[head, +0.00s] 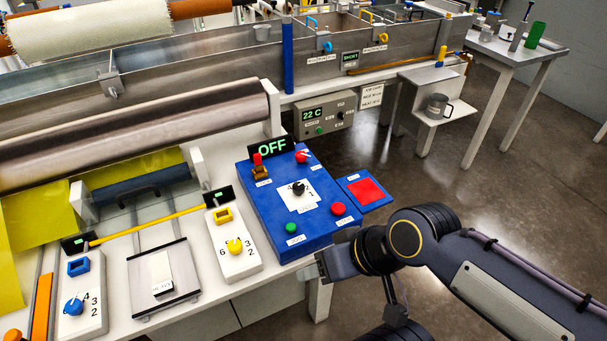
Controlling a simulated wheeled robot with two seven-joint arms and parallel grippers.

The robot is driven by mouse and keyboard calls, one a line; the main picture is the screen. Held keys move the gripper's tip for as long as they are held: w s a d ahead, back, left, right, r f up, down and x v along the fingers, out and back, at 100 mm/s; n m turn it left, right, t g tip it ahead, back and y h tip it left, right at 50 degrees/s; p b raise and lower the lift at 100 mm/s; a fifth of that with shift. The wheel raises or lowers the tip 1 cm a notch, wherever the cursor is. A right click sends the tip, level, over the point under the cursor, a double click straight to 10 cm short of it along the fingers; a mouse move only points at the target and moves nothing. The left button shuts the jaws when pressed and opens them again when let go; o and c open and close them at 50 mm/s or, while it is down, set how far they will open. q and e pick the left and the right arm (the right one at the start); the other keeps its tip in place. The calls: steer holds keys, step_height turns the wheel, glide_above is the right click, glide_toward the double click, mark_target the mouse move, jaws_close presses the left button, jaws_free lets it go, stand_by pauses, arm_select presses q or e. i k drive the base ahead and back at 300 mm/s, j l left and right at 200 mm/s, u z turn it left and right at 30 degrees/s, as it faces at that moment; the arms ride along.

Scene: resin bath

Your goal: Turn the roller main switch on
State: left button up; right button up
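A blue control box (262,212) stands on the white bench, with a lit display (272,147) reading OFF at its back edge. It carries a red-topped lever (258,160) on an orange base, a red knob (303,156), a black rotary knob (298,188) on a white dial plate, a green button (291,228) and a red button (338,208). The labels are too small to read, so I cannot tell which is the main switch. My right gripper (314,270) is just in front of the box's near edge; its finger gap cannot be made out. My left gripper is out of view.
A red pad (366,190) on a blue plate adjoins the box's right side. White units with a yellow knob (234,246) and a blue knob (74,306) stand to the left. A large metal roller (130,135) lies behind them. Open floor is to the right.

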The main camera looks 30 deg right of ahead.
mark_target(301, 157)
steer(key=z, duration=1)
